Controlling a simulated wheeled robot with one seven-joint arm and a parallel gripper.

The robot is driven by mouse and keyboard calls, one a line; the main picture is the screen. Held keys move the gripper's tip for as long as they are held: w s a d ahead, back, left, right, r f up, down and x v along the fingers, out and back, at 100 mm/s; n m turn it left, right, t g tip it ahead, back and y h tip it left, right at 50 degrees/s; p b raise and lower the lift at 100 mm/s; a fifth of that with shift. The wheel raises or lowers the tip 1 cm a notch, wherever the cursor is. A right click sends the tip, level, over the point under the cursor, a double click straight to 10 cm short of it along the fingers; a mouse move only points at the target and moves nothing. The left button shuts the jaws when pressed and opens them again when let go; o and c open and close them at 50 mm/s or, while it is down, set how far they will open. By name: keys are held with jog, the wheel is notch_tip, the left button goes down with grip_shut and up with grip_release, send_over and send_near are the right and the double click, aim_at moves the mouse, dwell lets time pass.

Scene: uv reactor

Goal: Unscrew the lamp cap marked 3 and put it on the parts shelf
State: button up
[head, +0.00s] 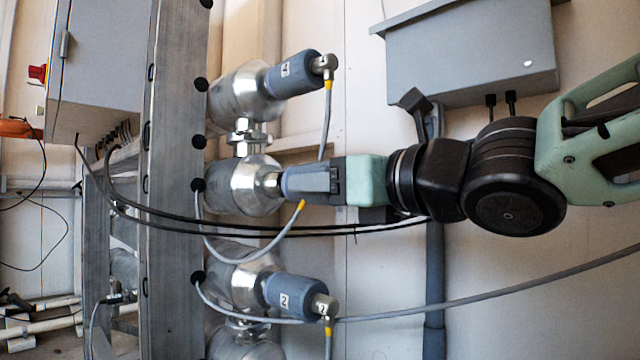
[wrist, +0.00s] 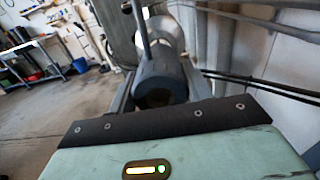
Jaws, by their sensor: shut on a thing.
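A grey-blue lamp cap (head: 289,184) sits at the end of the middle silver lamp housing (head: 240,186) in the head view. My gripper (head: 312,181) is shut around it from the right. Its label is hidden by my fingers, so I cannot read its number. A bright metal neck shows between cap and housing; I cannot tell whether the cap is loose. A grey cable hangs by it. In the wrist view the dark round cap (wrist: 160,84) lies between my two fingers. The parts shelf cannot be made out.
A similar cap (head: 291,75), seemingly marked 4, is above; cap 2 (head: 291,294) is below. Black cables (head: 300,231) pass just under my gripper. A grey wall box (head: 470,55) is above my arm. The wrist view shows a workbench (wrist: 30,46) and open floor at left.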

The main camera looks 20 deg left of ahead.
jog(key=v, duration=0.6)
dwell(0.4)
dwell(0.3)
